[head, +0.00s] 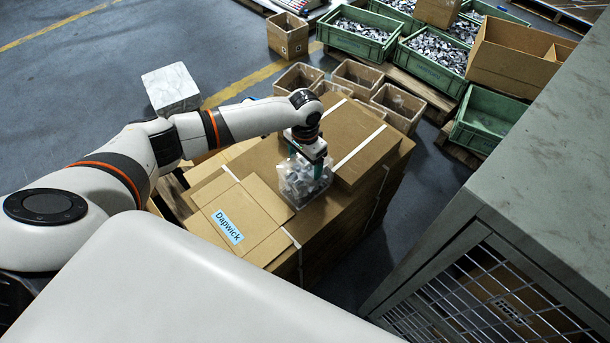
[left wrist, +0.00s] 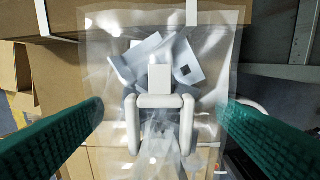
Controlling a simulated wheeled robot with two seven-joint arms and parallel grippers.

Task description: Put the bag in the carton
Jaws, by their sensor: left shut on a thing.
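The bag (head: 301,184) is clear plastic with grey stamped parts inside. It is beside the right edge of the carton, over the cardboard stack; I cannot tell whether it touches the cardboard below. My left gripper (head: 308,158) is above the bag and shut on its upper part. In the left wrist view the bag (left wrist: 160,150) lies between my two green fingers, with pale parts showing through the film. The carton (head: 262,200) is brown cardboard with a blue "Dapwick" label and stands on the left of the stack. Its inside is not visible. My right gripper is not in view.
A taller closed box (head: 352,140) with white straps stands right behind the bag. Several small open boxes (head: 398,103) and green crates of parts (head: 357,41) are farther back. A grey cabinet (head: 540,170) with a mesh side fills the right. A white block (head: 171,88) stands left.

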